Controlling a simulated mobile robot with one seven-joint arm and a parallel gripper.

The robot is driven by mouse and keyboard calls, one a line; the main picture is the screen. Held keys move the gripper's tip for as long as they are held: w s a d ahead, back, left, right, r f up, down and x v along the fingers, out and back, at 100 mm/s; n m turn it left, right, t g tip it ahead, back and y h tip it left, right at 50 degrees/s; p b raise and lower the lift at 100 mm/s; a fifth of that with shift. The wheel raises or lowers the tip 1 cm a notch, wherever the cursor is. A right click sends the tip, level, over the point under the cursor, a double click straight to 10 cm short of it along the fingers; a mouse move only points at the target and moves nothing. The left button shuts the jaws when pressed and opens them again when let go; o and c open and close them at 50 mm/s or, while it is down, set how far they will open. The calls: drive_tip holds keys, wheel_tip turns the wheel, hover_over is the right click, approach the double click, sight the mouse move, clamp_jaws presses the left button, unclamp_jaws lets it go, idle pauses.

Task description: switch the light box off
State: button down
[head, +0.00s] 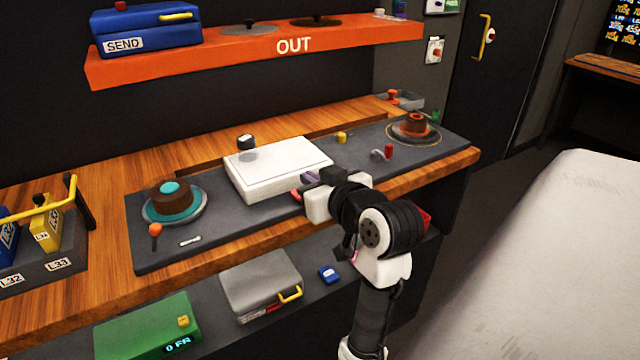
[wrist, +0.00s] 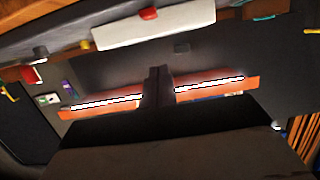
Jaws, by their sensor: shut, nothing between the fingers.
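A flat white box (head: 278,167), which looks like the light box, lies on the dark panel (head: 225,216) in the middle of the bench. I cannot tell whether it is lit. A red part (wrist: 148,13) shows at its edge in the wrist view, where the white box (wrist: 155,28) is near the top. My gripper (head: 317,181) is at the box's front right corner in the head view, hiding part of that edge; I cannot tell whether it touches. In the wrist view my gripper's fingers (wrist: 157,88) are together and empty.
An orange shelf (head: 240,47) hangs above. A grey case (head: 262,284) and a green box (head: 150,325) lie below.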

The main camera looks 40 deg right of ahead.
drive_tip(key=x, duration=0.4)
drive_tip(key=shift+p, duration=0.3)
drive_tip(key=f, duration=0.1)
drive_tip(key=w+f, duration=0.1)
drive_tip(key=f, duration=0.1)
drive_tip(key=shift+d, duration=0.1)
drive_tip(key=shift+f, duration=0.65)
drive_tip(key=shift+r+p, duration=0.1)
drive_tip(key=shift+p, duration=0.55)
drive_tip(key=shift+f+g, duration=0.25)
drive_tip(key=shift+g, duration=0.05)
drive_tip(key=shift+w+r, duration=0.1)
